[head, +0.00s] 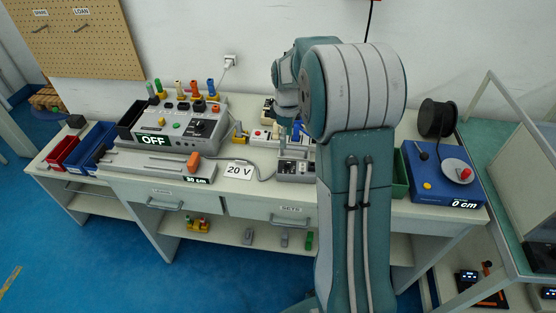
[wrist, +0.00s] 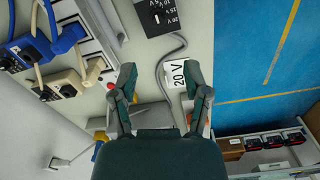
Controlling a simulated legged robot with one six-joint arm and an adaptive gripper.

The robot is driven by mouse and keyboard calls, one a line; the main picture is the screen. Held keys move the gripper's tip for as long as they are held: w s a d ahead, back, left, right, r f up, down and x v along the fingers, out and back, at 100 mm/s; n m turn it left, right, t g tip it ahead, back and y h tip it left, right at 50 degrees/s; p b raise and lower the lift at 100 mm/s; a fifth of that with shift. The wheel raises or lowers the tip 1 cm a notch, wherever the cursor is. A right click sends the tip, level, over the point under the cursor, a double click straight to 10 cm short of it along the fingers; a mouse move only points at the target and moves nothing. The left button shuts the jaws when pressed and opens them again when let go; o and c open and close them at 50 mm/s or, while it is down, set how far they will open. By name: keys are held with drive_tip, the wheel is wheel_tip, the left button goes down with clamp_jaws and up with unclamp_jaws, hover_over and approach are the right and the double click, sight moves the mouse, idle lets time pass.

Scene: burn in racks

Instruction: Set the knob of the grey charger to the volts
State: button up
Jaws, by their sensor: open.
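The grey charger (head: 295,170) stands on the bench in the head view, just left of my arm, which hides part of that area. In the wrist view its dark panel (wrist: 160,16) is at the top edge, with labels that read 10 V, 15 V and 20 V. The knob is partly cut off there, and its setting cannot be read. A white card (head: 238,171) reading 20 V lies left of the charger; the card also shows in the wrist view (wrist: 176,74). My gripper (wrist: 162,84) is open and empty above the bench near the card, apart from the charger.
A grey console (head: 165,137) with an OFF display stands at the left. A grey cable (wrist: 160,72) runs from the charger past the card. Blue and red bins are at the far left. A blue box (head: 440,183) reading 0 cm is at the right. Plugs line the back.

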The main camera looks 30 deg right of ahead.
hover_over(287, 162)
drive_tip(key=f, duration=0.4)
drive_tip(key=shift+d+f, duration=0.1)
drive_tip(key=shift+d, duration=0.25)
drive_tip(key=f, duration=0.3)
drive_tip(key=a+f, duration=0.1)
drive_tip(key=f, duration=0.2)
drive_tip(key=shift+a, duration=0.1)
drive_tip(key=shift+f, duration=0.15)
drive_tip(key=shift+d, duration=0.4)
clamp_jaws()
drive_tip(key=shift+a, duration=0.2)
